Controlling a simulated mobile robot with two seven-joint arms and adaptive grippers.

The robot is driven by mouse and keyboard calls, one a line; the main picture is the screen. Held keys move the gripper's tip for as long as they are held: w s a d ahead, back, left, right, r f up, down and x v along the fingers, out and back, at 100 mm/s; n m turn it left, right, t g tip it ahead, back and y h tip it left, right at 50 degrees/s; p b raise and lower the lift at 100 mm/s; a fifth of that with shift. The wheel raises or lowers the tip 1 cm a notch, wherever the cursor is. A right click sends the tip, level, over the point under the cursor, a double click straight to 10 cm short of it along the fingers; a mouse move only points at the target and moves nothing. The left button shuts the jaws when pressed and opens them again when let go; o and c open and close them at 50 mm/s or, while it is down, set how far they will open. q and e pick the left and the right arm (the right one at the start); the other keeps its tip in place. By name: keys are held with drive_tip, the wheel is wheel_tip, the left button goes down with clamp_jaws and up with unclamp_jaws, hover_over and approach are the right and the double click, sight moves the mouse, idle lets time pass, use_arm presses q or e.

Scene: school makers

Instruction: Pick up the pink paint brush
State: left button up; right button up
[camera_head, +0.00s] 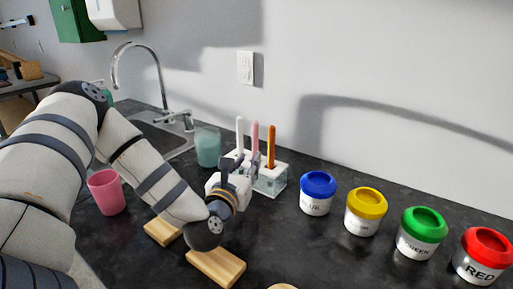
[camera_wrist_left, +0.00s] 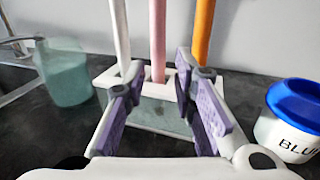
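The pink paint brush (camera_head: 255,137) stands upright in a clear holder with a white top (camera_head: 272,180), between a white brush (camera_head: 240,133) and an orange brush (camera_head: 271,145). In the left wrist view the pink brush (camera_wrist_left: 158,40) rises behind and between my left gripper's two fingers (camera_wrist_left: 158,110). My left gripper (camera_head: 236,168) is open and empty, just in front of the holder. Its fingers stand apart on either side of the pink brush's line, and contact with the brush cannot be told. My right gripper is not in view.
Paint jars with blue (camera_head: 318,184), yellow (camera_head: 367,203), green (camera_head: 424,225) and red (camera_head: 486,247) lids stand to the right. A teal cup (camera_head: 207,147) and a pink cup (camera_head: 105,192) stand left. Wooden blocks (camera_head: 216,266) lie below my arm. A sink with a faucet (camera_head: 150,70) is behind.

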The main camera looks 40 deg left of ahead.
sight(254, 148)
use_arm(q)
drive_tip(key=x, duration=0.7)
drive_tip(key=shift+a+r, duration=0.1)
drive_tip(key=shift+r, duration=0.3)
clamp_jaws()
